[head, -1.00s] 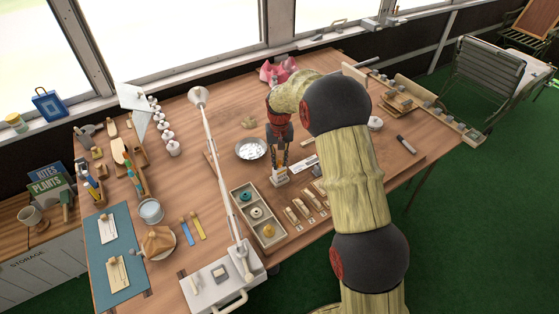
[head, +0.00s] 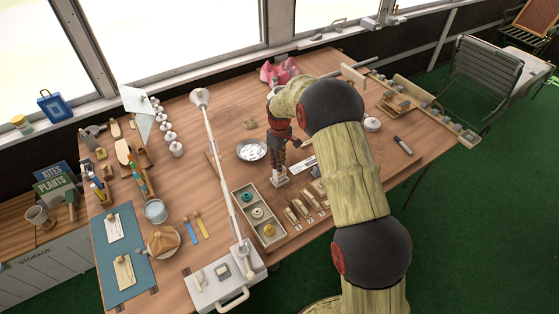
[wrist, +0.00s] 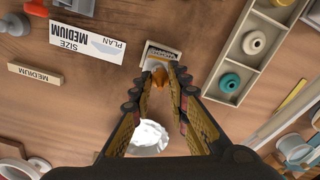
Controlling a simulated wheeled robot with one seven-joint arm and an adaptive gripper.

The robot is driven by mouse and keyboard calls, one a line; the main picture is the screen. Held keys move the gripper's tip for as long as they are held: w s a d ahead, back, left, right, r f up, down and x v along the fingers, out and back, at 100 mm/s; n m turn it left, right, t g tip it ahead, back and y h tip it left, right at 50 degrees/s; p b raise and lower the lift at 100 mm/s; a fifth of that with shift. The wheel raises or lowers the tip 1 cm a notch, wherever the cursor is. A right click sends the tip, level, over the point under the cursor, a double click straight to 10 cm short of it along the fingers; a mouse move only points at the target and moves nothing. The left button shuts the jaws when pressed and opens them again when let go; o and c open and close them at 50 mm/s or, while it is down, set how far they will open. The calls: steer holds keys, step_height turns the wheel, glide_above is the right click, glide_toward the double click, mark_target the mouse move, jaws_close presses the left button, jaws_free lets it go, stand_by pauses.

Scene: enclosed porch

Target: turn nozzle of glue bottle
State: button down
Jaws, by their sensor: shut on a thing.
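The glue bottle (head: 279,179) is small and white with a label, standing upright on the table in the head view, to the right of a tray of spools. In the wrist view the bottle (wrist: 160,54) is seen from above, its orange nozzle (wrist: 159,75) between my fingertips. My gripper (wrist: 160,78) points down over the bottle and is shut on the nozzle. In the head view my gripper (head: 281,166) is right above the bottle, and the fingers hide the nozzle.
A compartment tray (head: 239,199) of spools stands close to the left of the bottle. A white dish (head: 264,150) is just behind it. Small wooden pieces (head: 303,206) lie in front to the right. A lamp (head: 219,157) leans across the table at the left.

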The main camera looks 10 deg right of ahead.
steer(key=n+p, duration=0.1)
steer(key=n, duration=0.3)
steer(key=shift+r+n, duration=0.1)
steer(key=shift+n, duration=0.2)
steer(key=shift+n+p, duration=0.4)
steer(key=shift+n, duration=1.6)
steer(key=c, duration=1.8)
jaws_free()
steer(key=shift+o, duration=0.6)
step_height(320, 180, up, 12)
